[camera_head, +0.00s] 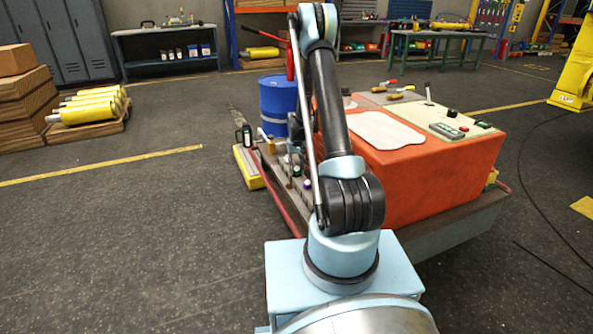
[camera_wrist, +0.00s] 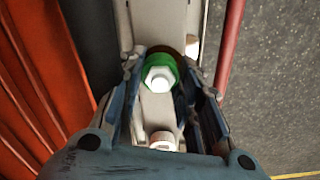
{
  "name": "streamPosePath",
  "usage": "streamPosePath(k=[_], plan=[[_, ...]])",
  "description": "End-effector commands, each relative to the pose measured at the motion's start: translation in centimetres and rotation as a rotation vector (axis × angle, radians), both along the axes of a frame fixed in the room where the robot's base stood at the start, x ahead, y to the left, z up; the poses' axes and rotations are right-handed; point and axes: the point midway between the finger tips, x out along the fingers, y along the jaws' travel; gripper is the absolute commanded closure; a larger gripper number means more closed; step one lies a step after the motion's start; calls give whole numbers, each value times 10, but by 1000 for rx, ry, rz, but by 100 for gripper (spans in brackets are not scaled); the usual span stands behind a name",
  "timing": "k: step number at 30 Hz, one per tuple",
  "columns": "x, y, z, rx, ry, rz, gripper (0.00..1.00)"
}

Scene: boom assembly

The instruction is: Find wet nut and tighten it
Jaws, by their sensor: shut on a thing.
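In the wrist view, my gripper (camera_wrist: 160,88) points down at a narrow grey metal strip. Its dark blue fingers stand on either side of a green-collared fitting (camera_wrist: 159,62) and are shut on it. A pale hex nut (camera_wrist: 160,79) sits at the middle of the green collar, between the fingertips. A second pale fitting with a brownish rim (camera_wrist: 162,140) stands on the same strip, closer to the palm. I cannot tell from the surfaces which nut is wet.
An orange cabinet (camera_head: 440,175) with a control panel stands right beside the fitting strip; its ribbed orange side (camera_wrist: 35,100) borders the wrist view. A red rail (camera_wrist: 229,45) runs along the other side. A blue drum (camera_head: 278,100) stands behind.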

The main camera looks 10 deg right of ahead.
Motion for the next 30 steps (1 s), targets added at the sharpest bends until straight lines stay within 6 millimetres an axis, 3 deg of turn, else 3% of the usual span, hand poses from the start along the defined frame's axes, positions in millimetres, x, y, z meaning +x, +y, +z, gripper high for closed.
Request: streamPosePath(k=[1, 3, 17, 30], plan=[[1, 0, 0, 0, -2, 0, 62], [1, 0, 0, 0, -2, 0, 47], [0, 0, 6, 0, -1, 1, 47], [1, 0, 69, 0, 0, 1, 47]])
